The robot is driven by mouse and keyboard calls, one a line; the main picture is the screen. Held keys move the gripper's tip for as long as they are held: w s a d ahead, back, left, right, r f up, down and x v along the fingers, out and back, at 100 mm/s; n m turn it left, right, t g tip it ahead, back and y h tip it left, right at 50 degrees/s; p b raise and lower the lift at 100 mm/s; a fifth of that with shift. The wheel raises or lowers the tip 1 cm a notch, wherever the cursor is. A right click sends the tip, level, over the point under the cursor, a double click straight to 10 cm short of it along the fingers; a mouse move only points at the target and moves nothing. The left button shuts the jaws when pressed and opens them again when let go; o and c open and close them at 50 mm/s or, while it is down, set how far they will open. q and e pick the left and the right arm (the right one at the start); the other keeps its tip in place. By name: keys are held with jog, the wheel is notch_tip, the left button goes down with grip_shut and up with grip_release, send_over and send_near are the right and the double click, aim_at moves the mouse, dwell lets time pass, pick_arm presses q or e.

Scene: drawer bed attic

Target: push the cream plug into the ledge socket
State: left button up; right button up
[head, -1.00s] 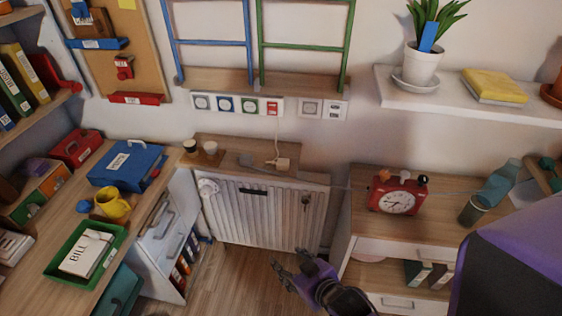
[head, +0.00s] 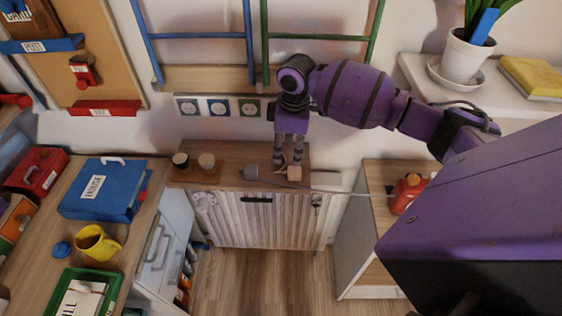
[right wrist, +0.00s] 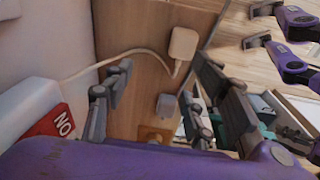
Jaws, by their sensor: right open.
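The cream plug (head: 294,173) lies on the wooden cabinet top, near its front edge. In the right wrist view the cream plug (right wrist: 183,42) has a pale cord running to the white wall strip. My right gripper (head: 288,158) points down just above and behind the plug. Its fingers are apart with nothing between them, and the plug lies beyond the fingertips in the right wrist view (right wrist: 160,65). The socket strip (head: 217,106) under the ledge shows grey, blue and green-framed sockets; its right part is hidden by my arm. My left gripper cannot be made out.
Two small cups stand on a wooden board (head: 205,176) at the cabinet top's left. A red alarm clock (head: 407,192) is partly hidden behind my purple arm. Ladders stand on the ledge.

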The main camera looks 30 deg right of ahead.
aim_at(294, 170)
jog(key=s, duration=0.1)
jog(key=s+g, duration=0.1)
jog(key=shift+s+d+r+n, duration=0.2)
jog(key=shift+s+n, duration=0.1)
jog(key=shift+s, duration=0.1)
jog(key=shift+s+d, duration=0.1)
jog(key=shift+s, duration=0.3)
jog(key=shift+w, duration=0.2)
jog(key=shift+f, duration=1.35)
pick_arm(q)
jog(key=shift+s+d, duration=0.2)
jog(key=shift+s, duration=0.35)
jog(key=shift+a, duration=0.1)
pick_arm(e)
jog(key=shift+f, duration=0.15)
